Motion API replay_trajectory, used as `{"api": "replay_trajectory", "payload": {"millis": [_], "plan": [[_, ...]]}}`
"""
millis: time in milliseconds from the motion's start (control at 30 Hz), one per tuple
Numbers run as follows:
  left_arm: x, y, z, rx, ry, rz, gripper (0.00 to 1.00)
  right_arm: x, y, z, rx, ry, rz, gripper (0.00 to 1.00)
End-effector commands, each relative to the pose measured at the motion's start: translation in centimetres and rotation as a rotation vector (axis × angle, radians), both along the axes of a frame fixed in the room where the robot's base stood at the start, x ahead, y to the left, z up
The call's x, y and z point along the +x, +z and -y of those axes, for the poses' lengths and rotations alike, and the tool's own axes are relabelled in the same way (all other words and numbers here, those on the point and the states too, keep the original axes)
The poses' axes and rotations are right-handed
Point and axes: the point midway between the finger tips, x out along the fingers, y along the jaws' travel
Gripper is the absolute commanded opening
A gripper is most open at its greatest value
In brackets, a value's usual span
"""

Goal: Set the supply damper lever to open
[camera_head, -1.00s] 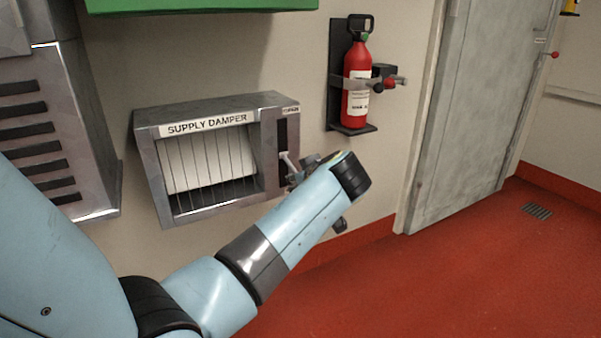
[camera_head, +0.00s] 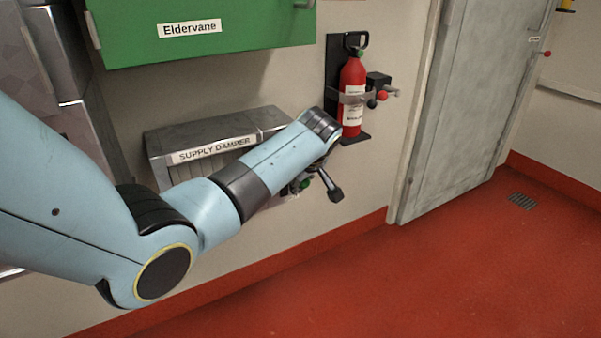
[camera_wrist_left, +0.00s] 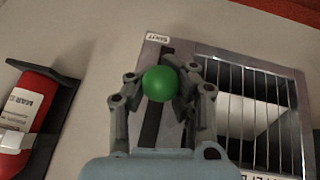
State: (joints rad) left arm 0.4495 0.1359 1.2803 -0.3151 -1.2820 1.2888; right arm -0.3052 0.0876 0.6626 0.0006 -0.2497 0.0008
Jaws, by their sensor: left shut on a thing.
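The supply damper (camera_head: 215,150) is a grey metal box with a labelled front, low on the wall. My left arm hides much of its front in the head view. In the left wrist view the damper (camera_wrist_left: 292,72) shows its slats, a dark slot and a small label reading SHUT at the top of the picture. The lever's green ball knob (camera_wrist_left: 160,83) sits between the fingers of my left gripper (camera_wrist_left: 158,88), which is shut on it. The knob covers part of the slot, and the lever's stalk is hidden. My right gripper is not in view.
A red fire extinguisher (camera_head: 353,95) hangs on a bracket right of the damper, close to my left wrist. A green cabinet (camera_head: 255,30) labelled Eldervane is above. A grey door (camera_head: 470,110) stands further right. The red floor (camera_head: 430,280) is clear.

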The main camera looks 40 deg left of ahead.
Motion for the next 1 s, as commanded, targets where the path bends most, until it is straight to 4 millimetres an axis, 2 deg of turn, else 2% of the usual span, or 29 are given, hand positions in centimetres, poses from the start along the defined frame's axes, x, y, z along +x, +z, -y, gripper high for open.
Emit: {"api": "replay_trajectory", "payload": {"millis": [33,300,533,1000], "plan": [[0.0,1.8,-0.2,-0.043,0.002,-0.021,0.0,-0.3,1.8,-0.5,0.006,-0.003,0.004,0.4],[0.4,3.5,-1.1,-0.263,0.004,-0.112,0.0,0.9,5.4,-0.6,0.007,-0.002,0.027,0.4],[0.8,4.5,-1.9,-0.405,0.003,-0.168,0.0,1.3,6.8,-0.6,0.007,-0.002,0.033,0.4],[1.4,5.5,-3.0,-0.387,-0.001,-0.155,0.0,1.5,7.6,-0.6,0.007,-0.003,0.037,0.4]]}}
